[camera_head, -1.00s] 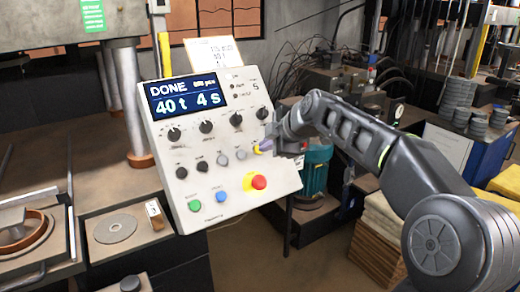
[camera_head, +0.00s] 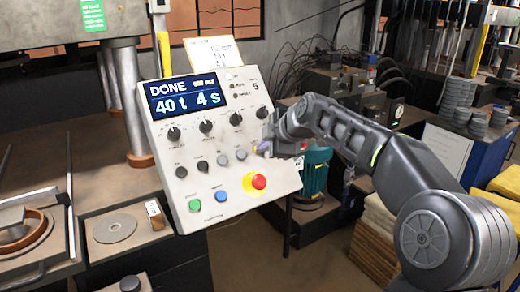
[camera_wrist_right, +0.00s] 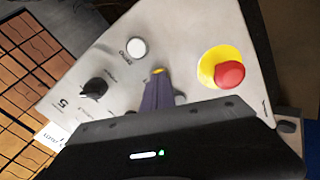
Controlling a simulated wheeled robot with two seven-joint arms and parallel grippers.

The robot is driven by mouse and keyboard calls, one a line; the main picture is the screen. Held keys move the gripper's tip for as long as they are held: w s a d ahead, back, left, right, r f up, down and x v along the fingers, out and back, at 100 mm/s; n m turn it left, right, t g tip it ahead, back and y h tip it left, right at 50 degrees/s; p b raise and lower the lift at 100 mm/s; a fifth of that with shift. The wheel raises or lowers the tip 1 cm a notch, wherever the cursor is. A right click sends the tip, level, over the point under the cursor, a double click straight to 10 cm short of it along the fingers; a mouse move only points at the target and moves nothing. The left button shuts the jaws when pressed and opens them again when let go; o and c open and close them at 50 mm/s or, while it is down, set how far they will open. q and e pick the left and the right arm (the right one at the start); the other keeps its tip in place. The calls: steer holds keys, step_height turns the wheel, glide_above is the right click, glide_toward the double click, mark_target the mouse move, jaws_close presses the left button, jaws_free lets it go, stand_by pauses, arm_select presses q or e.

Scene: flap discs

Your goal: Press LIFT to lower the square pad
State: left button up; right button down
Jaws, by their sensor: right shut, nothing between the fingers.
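The sloped white control panel (camera_head: 215,215) stands in the middle of the head view, its display (camera_head: 184,95) reading DONE, 40 t, 4 s. My right gripper (camera_head: 264,147) is shut and empty at the panel's right side, at the end of the small button row. In the right wrist view the shut fingers (camera_wrist_right: 158,88) point at the panel, and a small yellow spot (camera_wrist_right: 158,70) shows at their tip, mostly covered. Whether they touch it I cannot tell. I cannot read a LIFT label. I cannot make out the square pad. My left gripper is out of view.
A red emergency button (camera_head: 259,182) on a yellow base sits just below my right gripper. A pale round button (camera_wrist_right: 136,47) and a black knob (camera_wrist_right: 94,92) are near the fingers. Green (camera_head: 195,205) and blue (camera_head: 221,197) buttons are lower left. A disc (camera_head: 115,228) lies left.

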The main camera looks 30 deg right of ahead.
steer(key=shift+w+f, duration=0.1)
stand_by(0.6)
steer(key=shift+b, duration=0.3)
steer(key=v, duration=0.8)
steer(key=shift+b, duration=0.4)
stand_by(0.7)
